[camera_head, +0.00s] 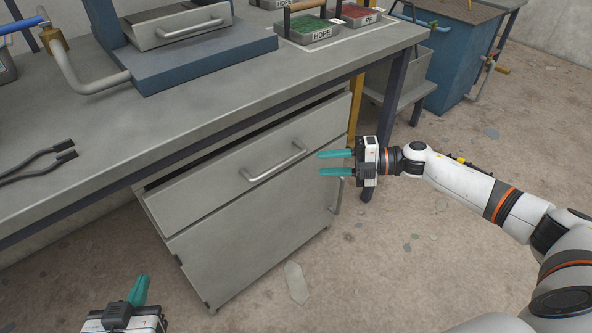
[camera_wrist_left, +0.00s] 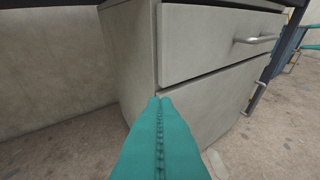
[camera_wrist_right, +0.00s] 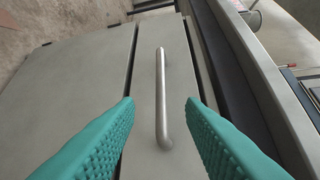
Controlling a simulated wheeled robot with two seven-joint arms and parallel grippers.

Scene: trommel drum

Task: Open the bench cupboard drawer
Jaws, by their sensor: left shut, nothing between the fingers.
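The bench cupboard (camera_head: 250,240) is a grey cabinet under the workbench. Its top drawer (camera_head: 215,190) has a metal bar handle (camera_head: 275,164). A dark gap shows along the drawer's top edge, and the drawer front looks slightly proud of the bench. My right gripper (camera_head: 335,163) is open, right of the handle and apart from it; in the right wrist view the handle (camera_wrist_right: 162,95) lies beyond and between the teal fingers. My left gripper (camera_head: 138,291) is shut and empty at the lower left, with its fingers (camera_wrist_left: 160,130) pointing at the cabinet.
The bench top (camera_head: 200,110) carries a blue-based unit (camera_head: 190,65), black tongs (camera_head: 40,160) and labelled HDPE (camera_head: 312,30) and PP trays. A dark bench leg (camera_head: 400,88) stands at the right. The floor in front of the cupboard is mostly clear, with scattered flakes.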

